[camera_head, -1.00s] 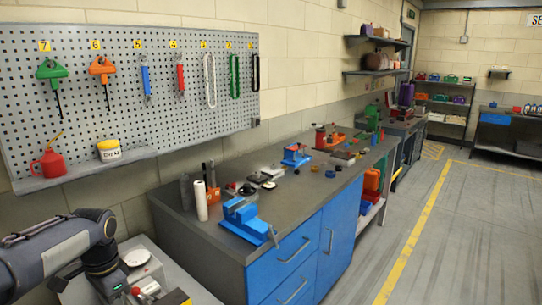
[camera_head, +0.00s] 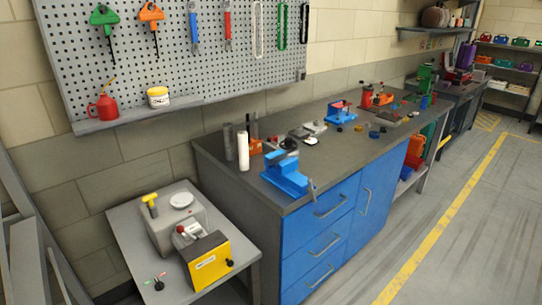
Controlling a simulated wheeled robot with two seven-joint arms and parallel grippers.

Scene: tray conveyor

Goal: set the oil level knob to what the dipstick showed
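A grey box (camera_head: 165,236) stands on a small grey side table (camera_head: 128,238) at the lower left. A yellow T-shaped handle (camera_head: 150,200), which looks like the dipstick's grip, stands upright at its top left. The rod below the handle is hidden. A yellow-fronted box (camera_head: 212,262) sits in front of it, with a small black knob (camera_head: 229,263) at its right side, possibly the oil level knob. Its setting is too small to read. Neither gripper is in view.
A white round disc (camera_head: 181,200) lies on the grey box. Small red and green parts and a black knob (camera_head: 159,286) sit at the table's front. A workbench (camera_head: 275,208) with a blue vise (camera_head: 285,176) stands to the right. Open floor lies beyond.

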